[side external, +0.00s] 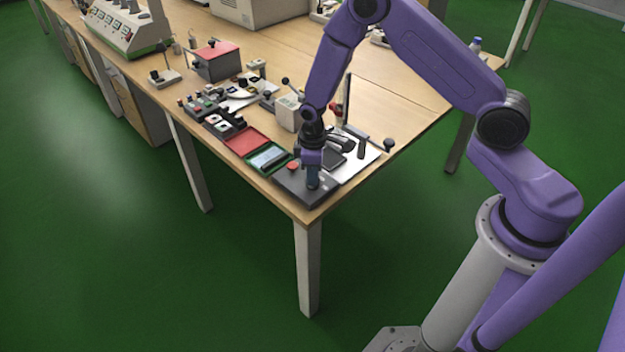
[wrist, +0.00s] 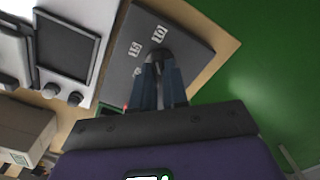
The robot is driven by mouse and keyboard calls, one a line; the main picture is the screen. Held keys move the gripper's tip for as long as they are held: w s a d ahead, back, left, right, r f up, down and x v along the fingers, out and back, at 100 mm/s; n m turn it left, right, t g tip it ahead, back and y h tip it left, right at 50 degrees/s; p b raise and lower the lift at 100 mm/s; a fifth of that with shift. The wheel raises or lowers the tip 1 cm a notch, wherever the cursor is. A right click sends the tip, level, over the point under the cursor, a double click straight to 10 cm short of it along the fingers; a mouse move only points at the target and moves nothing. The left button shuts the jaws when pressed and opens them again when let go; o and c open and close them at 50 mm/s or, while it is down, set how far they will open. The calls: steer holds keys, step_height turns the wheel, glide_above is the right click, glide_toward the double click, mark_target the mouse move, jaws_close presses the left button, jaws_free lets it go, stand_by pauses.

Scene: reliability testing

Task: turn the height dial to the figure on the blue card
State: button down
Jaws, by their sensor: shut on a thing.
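A dark grey box (side external: 290,186) sits at the near corner of the bench, with a red button (side external: 293,166) on top. In the wrist view the same box (wrist: 190,27) shows white printed figures, apparently 15 and 10, around a dark round dial (wrist: 158,52). My gripper (side external: 313,183) reaches down onto this box. In the wrist view my gripper (wrist: 160,72) has its fingers shut on the dial, which they partly hide. The dial's pointer cannot be made out.
The bench edge (wrist: 226,50) is near; green floor lies beyond.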

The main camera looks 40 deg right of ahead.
steer(key=shift+n, duration=5.1)
steer(key=c, duration=1.3)
jaws_free()
steer(key=shift+r, duration=2.25)
